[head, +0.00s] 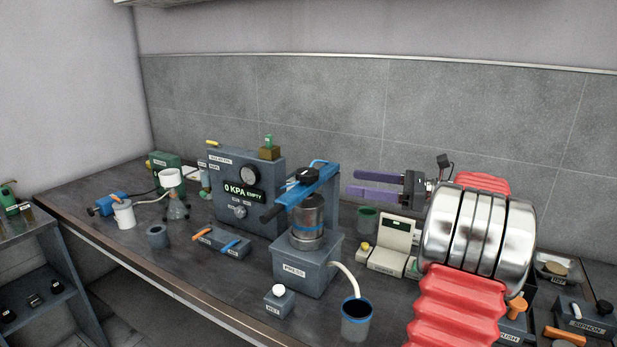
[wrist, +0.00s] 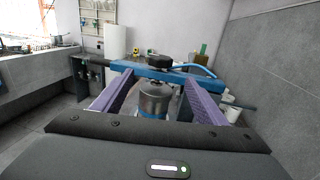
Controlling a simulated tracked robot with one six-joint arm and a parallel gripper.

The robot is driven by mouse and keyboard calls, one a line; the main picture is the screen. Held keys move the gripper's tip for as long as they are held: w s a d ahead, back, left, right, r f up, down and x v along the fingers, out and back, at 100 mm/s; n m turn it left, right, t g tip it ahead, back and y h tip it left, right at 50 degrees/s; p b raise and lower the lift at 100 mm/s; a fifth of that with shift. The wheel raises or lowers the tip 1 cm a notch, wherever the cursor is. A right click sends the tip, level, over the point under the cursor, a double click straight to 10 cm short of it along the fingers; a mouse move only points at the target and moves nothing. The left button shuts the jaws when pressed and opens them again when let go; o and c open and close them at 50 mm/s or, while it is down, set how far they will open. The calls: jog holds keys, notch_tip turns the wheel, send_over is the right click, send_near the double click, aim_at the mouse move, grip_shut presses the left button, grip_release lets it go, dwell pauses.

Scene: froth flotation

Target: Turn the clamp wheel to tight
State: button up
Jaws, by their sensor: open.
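The clamp wheel (head: 307,175) is a black knob on top of a blue clamp bar (head: 318,186), above a metal cylinder (head: 307,215) on a grey pressure filter base (head: 305,265). It also shows in the wrist view (wrist: 151,62), upper middle, beyond my fingertips. My gripper (head: 356,183) has purple fingers, open and empty, pointing left in the head view. It is to the right of the clamp wheel and apart from it. In the wrist view the fingers (wrist: 157,82) spread on either side of the cylinder. How tight the wheel is cannot be told.
A grey panel (head: 247,196) behind reads 0 KPA EMPTY. A scale (head: 393,243) and a green cup (head: 367,219) stand right of the filter. A blue-rimmed cup (head: 356,322) sits under its white spout. A small grey block (head: 279,300) stands in front.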

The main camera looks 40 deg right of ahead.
aim_at(309, 176)
jog(key=shift+w, duration=0.1)
jog(key=x, duration=1.3)
jog(key=shift+w+a, duration=0.25)
jog(key=shift+a, duration=0.05)
jog(key=c, duration=1)
